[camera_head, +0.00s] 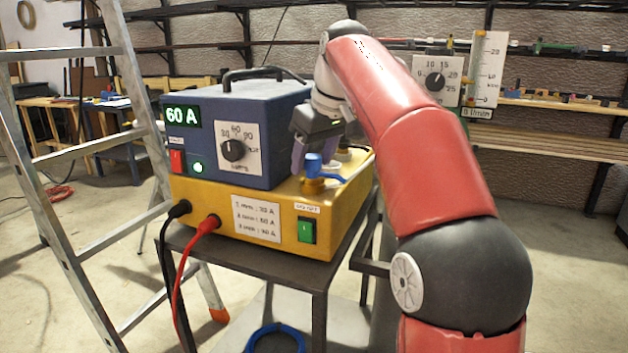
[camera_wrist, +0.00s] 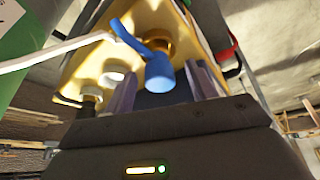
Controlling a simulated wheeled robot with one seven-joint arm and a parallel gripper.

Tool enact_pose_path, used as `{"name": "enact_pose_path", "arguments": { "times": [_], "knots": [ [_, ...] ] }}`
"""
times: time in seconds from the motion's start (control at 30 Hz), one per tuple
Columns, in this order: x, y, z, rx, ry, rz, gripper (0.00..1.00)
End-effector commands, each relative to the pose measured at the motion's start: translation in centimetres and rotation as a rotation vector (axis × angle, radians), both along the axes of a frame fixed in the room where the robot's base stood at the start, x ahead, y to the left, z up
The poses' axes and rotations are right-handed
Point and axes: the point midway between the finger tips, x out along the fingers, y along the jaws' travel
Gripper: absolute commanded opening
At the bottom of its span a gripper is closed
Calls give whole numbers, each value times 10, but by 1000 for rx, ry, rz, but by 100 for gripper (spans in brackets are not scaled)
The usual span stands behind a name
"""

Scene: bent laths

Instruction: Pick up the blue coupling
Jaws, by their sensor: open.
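The blue coupling (camera_head: 313,166) is a short blue cylinder by a brass fitting on top of the yellow unit (camera_head: 335,213). A blue piece leads from it to a white hose. In the wrist view the coupling (camera_wrist: 159,76) appears between my purple fingers, with a gap on each side. My gripper (camera_head: 308,158) is open and points down close to the coupling. In the head view one purple finger shows behind and left of it; the other is mostly hidden. The fingers also show in the wrist view (camera_wrist: 162,88).
A blue power box (camera_head: 235,180) with a handle stands on the yellow unit, left of my gripper. A ladder (camera_head: 95,190) stands further left. Black and red cables (camera_head: 180,270) hang in front of the dark cart (camera_head: 270,262). Wall shelves are behind.

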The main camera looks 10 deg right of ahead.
Motion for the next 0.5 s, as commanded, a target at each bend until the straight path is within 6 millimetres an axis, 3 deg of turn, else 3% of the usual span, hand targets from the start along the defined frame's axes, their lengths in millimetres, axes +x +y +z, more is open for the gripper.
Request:
{"name": "enact_pose_path", "arguments": {
  "times": [0.1,0.37,0.5],
  "knots": [
    [4,2,-11,0,0,-1,56],
    [4,2,-12,0,0,-1,56],
    [4,2,-12,-1,-1,-2,38]
  ]
}}
